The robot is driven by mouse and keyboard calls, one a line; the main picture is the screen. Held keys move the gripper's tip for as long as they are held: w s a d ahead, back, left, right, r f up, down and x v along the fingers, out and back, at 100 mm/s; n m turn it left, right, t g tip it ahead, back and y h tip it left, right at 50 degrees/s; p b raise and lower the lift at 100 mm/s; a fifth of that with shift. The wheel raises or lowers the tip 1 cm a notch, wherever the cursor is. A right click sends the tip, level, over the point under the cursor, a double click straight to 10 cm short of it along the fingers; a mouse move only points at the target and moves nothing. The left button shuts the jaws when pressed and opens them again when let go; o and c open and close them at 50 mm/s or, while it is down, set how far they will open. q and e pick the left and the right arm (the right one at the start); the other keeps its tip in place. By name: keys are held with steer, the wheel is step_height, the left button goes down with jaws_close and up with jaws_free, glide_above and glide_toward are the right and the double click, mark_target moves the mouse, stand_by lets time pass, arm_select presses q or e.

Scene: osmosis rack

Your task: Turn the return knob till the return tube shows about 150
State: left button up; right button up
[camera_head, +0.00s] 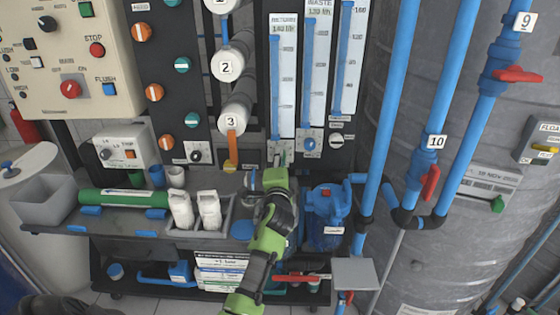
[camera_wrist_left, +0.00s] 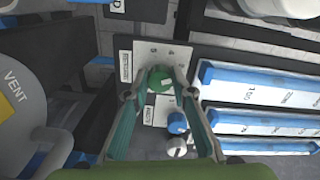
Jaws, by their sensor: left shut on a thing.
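The return tube (camera_head: 283,80) stands upright on the rack in the head view, with a blue column in it; its header appears to read 140 l/h, in small print. It also shows in the left wrist view (camera_wrist_left: 262,86). The green return knob (camera_wrist_left: 160,79) sits on a pale plate below the tube. My left gripper (camera_wrist_left: 156,90) is shut on this knob, one finger on each side. In the head view my left gripper (camera_head: 282,160) reaches up to the foot of the return tube and largely hides the knob. My right gripper is not in view.
The waste tube (camera_head: 317,70) stands close to the right, its blue knob (camera_head: 309,144) below it. A white knob (camera_wrist_left: 176,146) is beyond that. White bottles (camera_head: 209,211) stand in a tray at the left. Blue pipes (camera_head: 398,100) rise at the right.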

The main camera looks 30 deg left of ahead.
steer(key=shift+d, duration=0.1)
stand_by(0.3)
arm_select(q)
steer(key=o, duration=1.1)
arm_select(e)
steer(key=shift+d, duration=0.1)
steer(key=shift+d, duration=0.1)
arm_select(q)
steer(key=v, duration=1.2)
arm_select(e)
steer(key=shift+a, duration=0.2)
arm_select(q)
steer(key=shift+d+f, duration=0.1)
steer(key=shift+f, duration=0.1)
